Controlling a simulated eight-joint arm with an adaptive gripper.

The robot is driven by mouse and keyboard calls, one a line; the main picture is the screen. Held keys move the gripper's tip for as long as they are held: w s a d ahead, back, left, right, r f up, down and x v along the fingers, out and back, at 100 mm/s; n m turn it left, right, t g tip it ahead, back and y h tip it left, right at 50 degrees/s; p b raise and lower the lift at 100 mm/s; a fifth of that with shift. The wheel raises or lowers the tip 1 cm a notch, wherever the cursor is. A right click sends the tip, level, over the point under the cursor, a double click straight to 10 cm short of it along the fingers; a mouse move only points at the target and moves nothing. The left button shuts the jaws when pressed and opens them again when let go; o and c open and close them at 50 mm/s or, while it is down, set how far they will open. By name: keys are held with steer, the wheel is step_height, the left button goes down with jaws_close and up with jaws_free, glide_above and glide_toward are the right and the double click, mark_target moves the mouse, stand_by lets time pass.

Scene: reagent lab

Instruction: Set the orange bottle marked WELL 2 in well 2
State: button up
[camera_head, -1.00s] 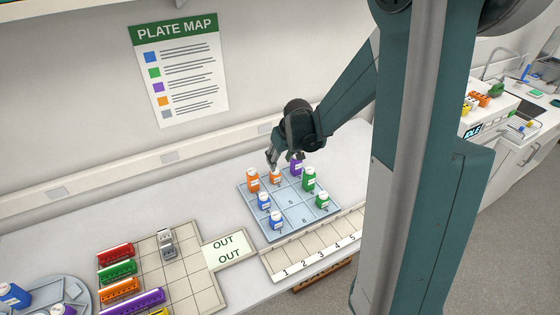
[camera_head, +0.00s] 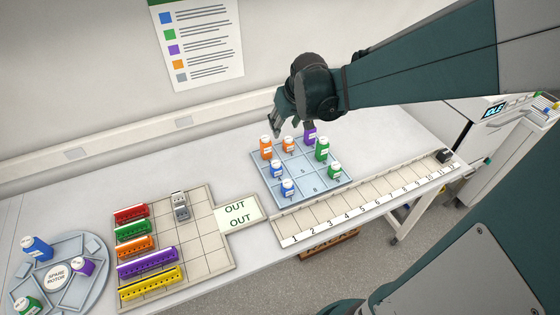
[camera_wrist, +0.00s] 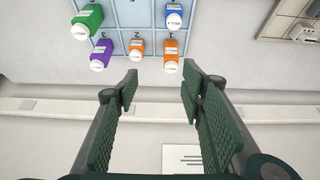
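The wells plate (camera_head: 302,172) lies on the bench with several bottles on it. An orange bottle (camera_head: 288,146) stands upright in the middle of its back row; in the wrist view this orange bottle (camera_wrist: 136,48) is at the numeral 2. A second orange bottle (camera_head: 266,150) is at the back left corner, near the numeral 1 in the wrist view. In the head view my gripper (camera_head: 276,124) is above and behind the back row.
A purple bottle (camera_head: 310,136), a green bottle (camera_head: 322,151) and a blue bottle (camera_head: 277,170) stand close by on the plate. A numbered strip (camera_head: 365,204) runs along the front. A rack with coloured strips and a round rotor (camera_head: 97,284) are at left.

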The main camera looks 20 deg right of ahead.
steer(key=s+a+r, duration=0.2)
steer(key=s+a, duration=0.1)
steer(key=s, duration=0.4)
steer(key=s+a+r+t, duration=0.1)
steer(key=s+a+r, duration=0.2)
steer(key=s, duration=0.5)
steer(key=s+a+r+t, duration=0.1)
steer(key=s+a+r, duration=0.1)
steer(key=s+a, duration=0.3)
steer(key=shift+s+a+r, duration=0.15)
steer(key=shift+s, duration=1)
